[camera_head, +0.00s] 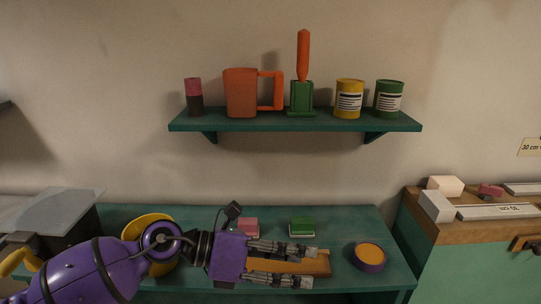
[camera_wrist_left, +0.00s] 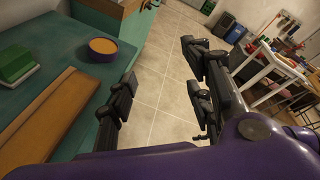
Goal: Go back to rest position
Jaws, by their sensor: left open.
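My left arm comes in from the lower left in the head view. Its gripper (camera_head: 305,265) is spread open over the green table, in front of a brown wooden board (camera_head: 318,264). In the left wrist view the left gripper (camera_wrist_left: 160,88) has its fingers wide apart, with nothing between them. Bare tiled floor shows through the gap, past the table's edge. The board also shows in the wrist view (camera_wrist_left: 45,120), to the left of the fingers. My right gripper is in neither view.
The green table (camera_head: 345,225) also holds a purple bowl with orange contents (camera_head: 369,256), a green block (camera_head: 302,227), a pink block (camera_head: 248,227) and a yellow round thing (camera_head: 146,225) partly behind my arm. A loaded shelf (camera_head: 295,122) hangs above. A wood-topped cabinet (camera_head: 465,232) stands right.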

